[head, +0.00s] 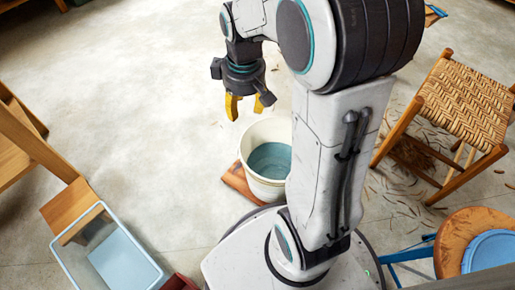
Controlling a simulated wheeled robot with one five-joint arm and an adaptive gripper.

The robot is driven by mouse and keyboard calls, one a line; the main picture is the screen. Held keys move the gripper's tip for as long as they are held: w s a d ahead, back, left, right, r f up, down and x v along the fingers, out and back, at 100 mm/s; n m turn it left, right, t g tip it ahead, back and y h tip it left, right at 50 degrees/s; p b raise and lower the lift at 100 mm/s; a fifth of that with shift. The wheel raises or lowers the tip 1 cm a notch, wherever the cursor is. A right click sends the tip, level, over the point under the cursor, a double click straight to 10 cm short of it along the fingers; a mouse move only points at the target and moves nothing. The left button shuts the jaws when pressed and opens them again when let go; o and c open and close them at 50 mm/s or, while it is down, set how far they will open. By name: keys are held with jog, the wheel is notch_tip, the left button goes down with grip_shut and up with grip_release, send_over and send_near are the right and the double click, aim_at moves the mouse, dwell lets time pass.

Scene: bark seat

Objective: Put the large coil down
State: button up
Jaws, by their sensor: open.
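My gripper (248,104) hangs from my arm at the upper middle, with yellow fingers pointing down. Its fingers are apart and I see nothing between them. It is above the floor, up and left of a white bucket (250,140) in the picture. I cannot make out a large coil anywhere in this view. My arm hides part of the floor and the bucket's right side.
The bucket holds bluish water and stands on a wooden board (236,182). A chair with a woven seat (470,98) stands at right among loose strips (405,205). A clear bin (108,255) is lower left; a round stool (452,236) is lower right. The left floor is open.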

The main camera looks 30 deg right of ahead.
jog(key=s+a+r+m, duration=0.1)
jog(key=s+a+m, duration=0.1)
jog(key=s, duration=0.5)
jog(key=s+a+r+m, duration=0.1)
jog(key=s+a+m, duration=0.1)
jog(key=s, duration=0.5)
jog(key=shift+s+a+r+t, duration=0.25)
jog(key=shift+a+r+t, duration=0.05)
jog(key=shift+t, duration=0.1)
jog(key=shift+r, duration=0.15)
notch_tip(320, 180, up, 35)
jog(key=t+p, duration=0.1)
jog(key=p, duration=3.3)
jog(key=shift+s+r, duration=0.15)
